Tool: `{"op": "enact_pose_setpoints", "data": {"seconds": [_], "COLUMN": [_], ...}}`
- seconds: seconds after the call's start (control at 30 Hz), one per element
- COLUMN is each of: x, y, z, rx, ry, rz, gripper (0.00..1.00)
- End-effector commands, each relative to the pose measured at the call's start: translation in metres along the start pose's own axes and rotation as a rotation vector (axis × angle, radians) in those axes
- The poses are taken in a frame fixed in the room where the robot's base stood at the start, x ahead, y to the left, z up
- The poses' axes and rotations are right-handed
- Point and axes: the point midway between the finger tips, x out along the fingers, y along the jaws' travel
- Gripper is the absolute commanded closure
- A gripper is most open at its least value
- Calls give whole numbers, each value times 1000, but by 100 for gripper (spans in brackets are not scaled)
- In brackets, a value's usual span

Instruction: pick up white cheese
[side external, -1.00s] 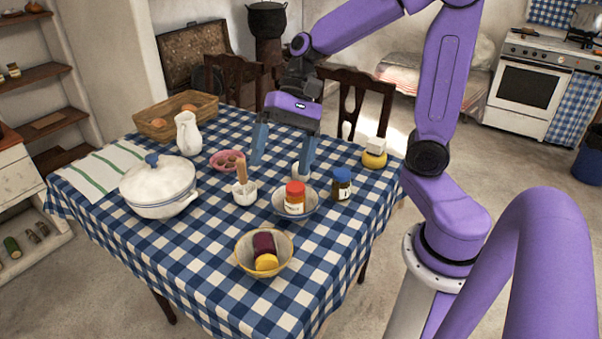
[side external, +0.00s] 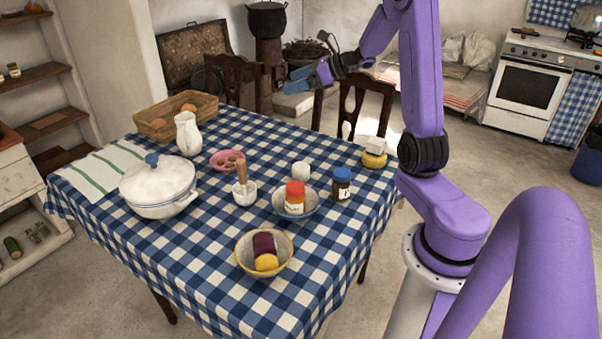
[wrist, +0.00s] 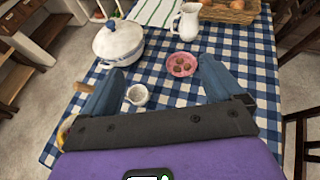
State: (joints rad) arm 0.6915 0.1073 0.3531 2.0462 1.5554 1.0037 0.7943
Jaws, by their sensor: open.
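A white block (side external: 377,144), which looks like a piece of white cheese, sits on top of a yellow round (side external: 374,160) at the table's right back edge. A smaller rounded white lump (side external: 301,169) stands on the cloth behind the bowl with the red-lidded jar; I cannot tell which is the white cheese. My gripper (side external: 300,82) is raised behind the table's far edge, apart from both. Its two blue fingers are apart with nothing between them, as the wrist view (wrist: 160,72) also shows. Neither white piece can be made out in the wrist view.
On the checked table (side external: 205,262) stand a lidded white pot (side external: 158,187), a pitcher (side external: 187,134), an egg basket (side external: 150,127), a pink dish (side external: 218,160), a mortar (side external: 244,194), a blue-lidded jar (side external: 342,185) and two bowls. Chairs (side external: 362,95) stand behind it.

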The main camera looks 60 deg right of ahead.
Motion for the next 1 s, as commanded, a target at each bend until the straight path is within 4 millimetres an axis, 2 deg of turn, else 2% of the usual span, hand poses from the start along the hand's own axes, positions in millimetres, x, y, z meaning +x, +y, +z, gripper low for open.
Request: {"op": "enact_pose_setpoints", "data": {"seconds": [0.03,0.13,0.47,0.8,1.0], "x": [-7,-16,17,60,77], "y": [-13,-33,-26,-22,-21], "z": [-5,-15,-84,-181,-219], "rx": [41,113,105,104,98], "ry": [-8,-25,-21,-19,-22], "rz": [-41,-104,-89,-89,-90], "gripper": [6,6,6,6,6]}}
